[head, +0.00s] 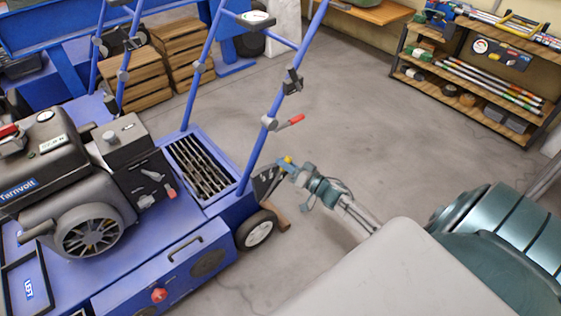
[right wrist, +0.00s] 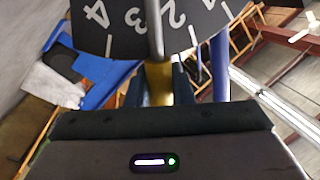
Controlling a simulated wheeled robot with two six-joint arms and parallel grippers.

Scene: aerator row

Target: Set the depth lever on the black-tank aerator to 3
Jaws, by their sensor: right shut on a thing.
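The blue aerator (head: 190,262) with the black tank (head: 45,140) fills the left of the head view. Its black depth plate (head: 265,182) is at its right rear corner, by the wheel. In the right wrist view the plate (right wrist: 125,30) shows a 4 left of the lever (right wrist: 153,30) and a 2 right of it. My right gripper (head: 291,166) is shut on the lever's yellow knob (right wrist: 158,85). My left gripper is not in view.
A red-handled clamp (head: 290,122) sits on the blue handle bar above the plate. Another blue machine and wooden crates (head: 180,50) stand behind. A shelf (head: 480,75) with tools is at the back right. The floor between is clear.

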